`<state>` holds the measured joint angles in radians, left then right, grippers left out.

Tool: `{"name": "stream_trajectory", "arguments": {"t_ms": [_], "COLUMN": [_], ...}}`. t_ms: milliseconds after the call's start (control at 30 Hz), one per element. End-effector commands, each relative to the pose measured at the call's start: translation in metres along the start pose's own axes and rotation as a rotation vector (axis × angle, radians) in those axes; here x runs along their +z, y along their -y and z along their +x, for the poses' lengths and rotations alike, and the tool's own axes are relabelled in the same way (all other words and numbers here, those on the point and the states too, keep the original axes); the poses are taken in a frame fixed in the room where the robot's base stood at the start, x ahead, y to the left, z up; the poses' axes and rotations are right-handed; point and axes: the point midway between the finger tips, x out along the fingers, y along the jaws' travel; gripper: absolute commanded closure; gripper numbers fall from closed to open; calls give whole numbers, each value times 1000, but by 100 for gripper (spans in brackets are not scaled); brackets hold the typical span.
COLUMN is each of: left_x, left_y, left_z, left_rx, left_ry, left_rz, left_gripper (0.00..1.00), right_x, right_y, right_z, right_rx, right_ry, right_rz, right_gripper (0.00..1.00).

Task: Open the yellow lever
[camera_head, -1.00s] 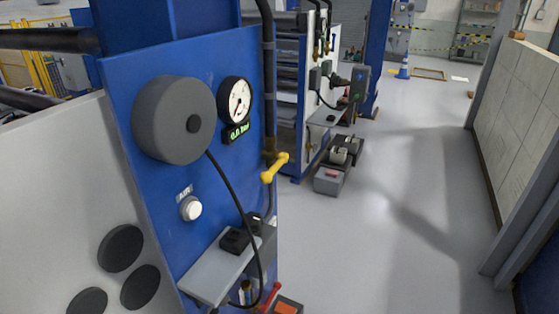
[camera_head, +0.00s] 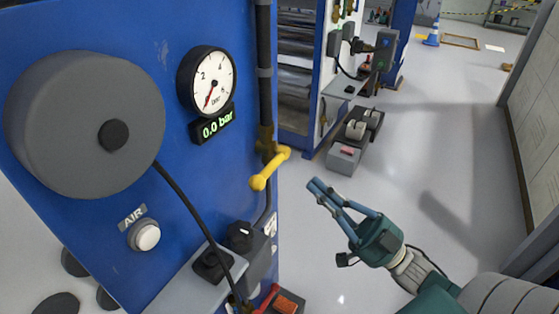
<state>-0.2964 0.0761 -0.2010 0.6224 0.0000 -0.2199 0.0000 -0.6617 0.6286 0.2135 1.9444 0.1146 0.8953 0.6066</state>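The yellow lever (camera_head: 268,168) is mounted on a dark pipe at the right edge of the blue panel, below the gauge. It slants from its pivot at upper right down to a rounded end at lower left. My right gripper (camera_head: 316,190) comes in from the lower right, with slim blue fingers pointing up and left toward the lever. It appears to the right of the lever and apart from it in the picture. The fingers look close together, but their gap is unclear. Nothing shows between them. My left gripper is not in view.
The blue panel (camera_head: 165,200) carries a large grey disc (camera_head: 60,125), a pressure gauge (camera_head: 207,82) reading 0.0 bar and a white AIR button (camera_head: 147,237). A grey shelf (camera_head: 190,285) with a black knob juts out below. Clear floor lies to the right.

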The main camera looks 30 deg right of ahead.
Motion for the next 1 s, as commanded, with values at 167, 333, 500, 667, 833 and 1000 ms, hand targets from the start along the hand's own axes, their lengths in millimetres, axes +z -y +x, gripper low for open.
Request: {"name": "stream_trajectory", "arguments": {"t_ms": [167, 333, 500, 667, 833, 1000], "left_x": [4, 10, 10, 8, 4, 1], "left_y": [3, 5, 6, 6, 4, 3], "left_z": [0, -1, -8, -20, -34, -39], "left_rx": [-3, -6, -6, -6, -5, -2], "left_ry": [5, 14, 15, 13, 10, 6], "left_rz": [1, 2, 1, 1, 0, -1], "left_gripper": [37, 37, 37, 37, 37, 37], "right_x": [-1, -1, -3, -5, -6, 14], "right_y": [1, 0, 0, 0, 0, -1], "right_z": [0, 2, 18, 50, 88, 96], "right_rx": [-2, -1, -2, -3, -1, 5], "right_ry": [-2, -2, -4, -6, -6, 3], "right_rz": [1, 0, 0, -2, -1, 2], "right_gripper": [100, 100, 100, 100, 100, 100]}}
